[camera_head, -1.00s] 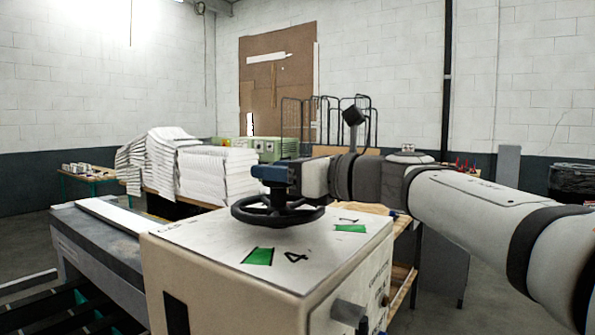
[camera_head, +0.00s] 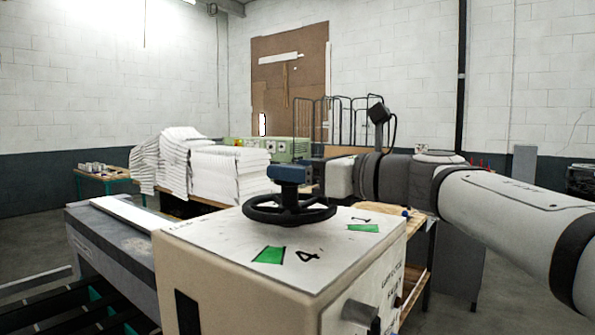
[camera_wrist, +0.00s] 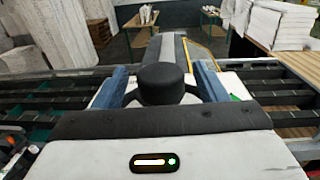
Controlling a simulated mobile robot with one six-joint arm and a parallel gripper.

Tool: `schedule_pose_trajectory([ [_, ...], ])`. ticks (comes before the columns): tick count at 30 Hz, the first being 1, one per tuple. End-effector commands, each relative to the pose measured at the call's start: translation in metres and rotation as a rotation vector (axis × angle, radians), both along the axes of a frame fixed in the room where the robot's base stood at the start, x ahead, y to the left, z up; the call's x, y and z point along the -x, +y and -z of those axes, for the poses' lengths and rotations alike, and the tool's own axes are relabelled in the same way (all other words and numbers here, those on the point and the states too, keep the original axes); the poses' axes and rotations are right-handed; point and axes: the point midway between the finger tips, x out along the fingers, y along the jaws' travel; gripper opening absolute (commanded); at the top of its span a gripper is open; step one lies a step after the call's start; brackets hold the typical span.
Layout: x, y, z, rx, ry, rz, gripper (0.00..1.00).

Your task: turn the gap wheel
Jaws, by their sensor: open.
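The gap wheel is a black handwheel (camera_head: 298,214) lying flat on top of a beige machine box (camera_head: 240,290). My gripper (camera_head: 289,174), with blue fingers, is at the wheel's hub, coming in level from the right. In the wrist view my gripper (camera_wrist: 162,70) is open, with one blue finger on each side of the round black hub of the wheel (camera_wrist: 162,84). Gaps show between the fingers and the hub. Part of the wheel's rim is hidden behind the gripper body in the wrist view.
The box top has green marks (camera_head: 269,255) and handwritten numbers. A grey machine bed (camera_head: 115,235) extends to the left with dark rollers (camera_head: 85,312). Stacked white sheets (camera_head: 228,172) and a wooden bench (camera_head: 416,240) stand behind.

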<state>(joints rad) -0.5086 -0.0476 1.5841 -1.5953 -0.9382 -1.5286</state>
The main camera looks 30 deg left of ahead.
Motion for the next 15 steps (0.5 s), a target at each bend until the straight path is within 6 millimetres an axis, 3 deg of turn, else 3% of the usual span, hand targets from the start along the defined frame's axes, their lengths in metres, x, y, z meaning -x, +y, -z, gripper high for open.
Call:
schedule_pose_trajectory([
  [6,0.005,-0.040,0.002,-0.001,-0.001,0.005,0.66],
  [15,0.009,-0.059,0.000,0.000,0.000,0.001,0.66],
])
